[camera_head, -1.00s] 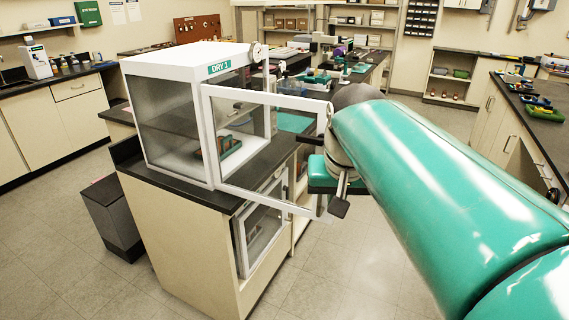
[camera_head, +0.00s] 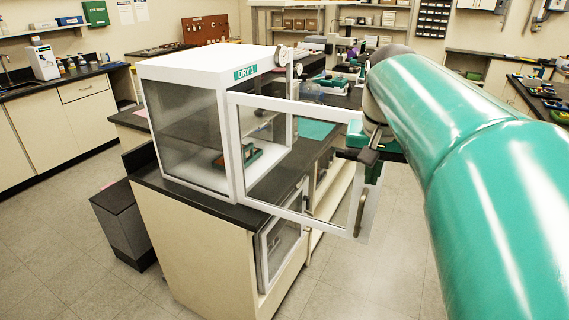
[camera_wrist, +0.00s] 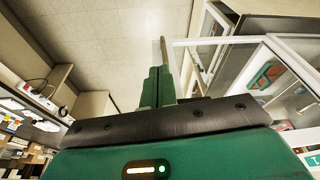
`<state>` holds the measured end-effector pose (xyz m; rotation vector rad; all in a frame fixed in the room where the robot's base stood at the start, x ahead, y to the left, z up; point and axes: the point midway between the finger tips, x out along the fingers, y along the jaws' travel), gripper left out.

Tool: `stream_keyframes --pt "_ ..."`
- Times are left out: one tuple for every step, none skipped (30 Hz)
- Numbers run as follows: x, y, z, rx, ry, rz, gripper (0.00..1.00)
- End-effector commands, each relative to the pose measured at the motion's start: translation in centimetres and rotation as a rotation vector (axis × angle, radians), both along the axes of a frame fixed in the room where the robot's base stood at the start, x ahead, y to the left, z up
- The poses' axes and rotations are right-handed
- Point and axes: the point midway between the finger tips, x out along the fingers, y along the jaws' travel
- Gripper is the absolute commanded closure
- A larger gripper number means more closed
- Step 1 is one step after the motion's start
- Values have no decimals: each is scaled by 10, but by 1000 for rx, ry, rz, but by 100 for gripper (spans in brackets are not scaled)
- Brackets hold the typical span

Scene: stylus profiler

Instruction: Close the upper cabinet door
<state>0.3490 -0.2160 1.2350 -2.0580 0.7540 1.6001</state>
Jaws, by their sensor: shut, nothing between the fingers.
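The upper cabinet is a white box with clear panels and a "DRY 1" label (camera_head: 245,72), standing on a dark counter. Its white-framed glass door (camera_head: 300,107) is swung wide open toward the right, hinged at the cabinet's near front edge. A handle (camera_head: 361,212) shows near the door's free edge. My gripper (camera_head: 366,165) is at the door's free edge; I cannot tell whether it touches the frame. In the wrist view my gripper (camera_wrist: 161,62) is shut and empty, with the white door frame (camera_wrist: 205,42) just to its right. A red and green item (camera_head: 240,155) sits inside the cabinet.
A lower glass-doored cabinet (camera_head: 280,250) sits under the dark counter (camera_head: 180,192). A dark bin (camera_head: 122,225) stands at its left. Floor (camera_head: 395,270) is clear to the right of the door. Benches line the walls.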

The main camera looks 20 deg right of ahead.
Motion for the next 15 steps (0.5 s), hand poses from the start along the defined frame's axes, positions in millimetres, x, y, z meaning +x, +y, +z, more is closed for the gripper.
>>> stream_keyframes --pt "-1 -2 0 1 2 -5 100" --pt "-1 -3 1 2 2 -7 100" --pt "-2 -4 0 2 4 -8 100" --pt "-3 -4 -1 2 4 -9 100" --pt "-3 -5 -2 2 4 -9 100" --pt "-3 -6 -5 2 3 -10 100" --pt "-3 -7 -8 2 4 -11 100" --pt "-3 -7 -11 3 6 -11 100" --pt "-3 -8 -16 3 6 -10 100" --pt "-3 -9 -21 2 5 -10 100" --pt "-2 -10 -26 3 6 -10 100" --pt "-1 -12 -33 3 6 -10 100" --pt "0 -12 -39 3 6 -10 100" --pt "1 -13 -45 3 6 -10 100" --pt "2 -15 -53 4 7 -10 100"
